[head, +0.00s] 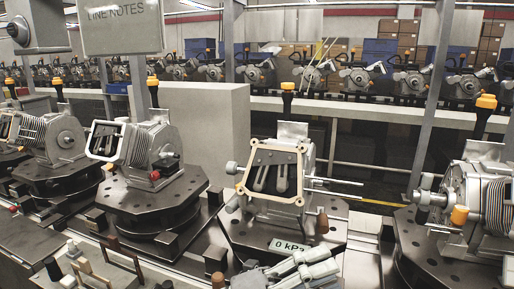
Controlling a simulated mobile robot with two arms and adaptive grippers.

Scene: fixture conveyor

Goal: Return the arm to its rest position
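A display (290,246) on the front of this fixture reads "0 kPa".
More dark fixtures carry housings at left (150,148) and right (467,200). Small blocks and plates (90,268) stand at the lower left. A hanging sign (121,26) reads "LINE NOTES". A second row of housings (362,80) runs behind, with blue and brown boxes beyond.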

